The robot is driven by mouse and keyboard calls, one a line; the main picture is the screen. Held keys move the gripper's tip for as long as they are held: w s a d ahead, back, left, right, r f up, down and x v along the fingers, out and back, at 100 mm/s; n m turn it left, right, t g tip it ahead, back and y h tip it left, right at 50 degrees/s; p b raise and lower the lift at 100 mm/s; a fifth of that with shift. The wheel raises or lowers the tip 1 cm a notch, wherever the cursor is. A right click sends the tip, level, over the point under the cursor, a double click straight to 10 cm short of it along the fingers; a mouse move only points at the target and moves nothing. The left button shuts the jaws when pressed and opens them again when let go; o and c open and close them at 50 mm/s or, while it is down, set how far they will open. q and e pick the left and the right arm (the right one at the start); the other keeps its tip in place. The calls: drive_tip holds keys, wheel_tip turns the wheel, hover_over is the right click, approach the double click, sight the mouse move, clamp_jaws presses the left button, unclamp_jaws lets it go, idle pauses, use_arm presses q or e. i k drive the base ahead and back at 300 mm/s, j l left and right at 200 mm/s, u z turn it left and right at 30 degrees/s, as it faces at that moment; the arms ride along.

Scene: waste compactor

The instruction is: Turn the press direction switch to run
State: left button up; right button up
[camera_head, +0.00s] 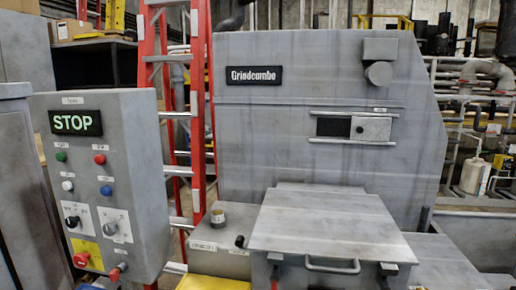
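The control box (104,190) stands at the left, its front panel facing me. A lit sign (75,123) above reads STOP in green. Neither of my grippers is in view.
Green (61,156), red (100,159), white (67,185) and blue (106,190) buttons sit above the switches. A red mushroom button (82,259) is below on yellow. The grey Grindcombo machine (330,90) fills the middle, with a handled lid (322,222) in front. A red ladder (197,110) stands behind.

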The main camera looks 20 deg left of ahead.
sight(71, 221)
drive_tip(key=u, duration=1.85)
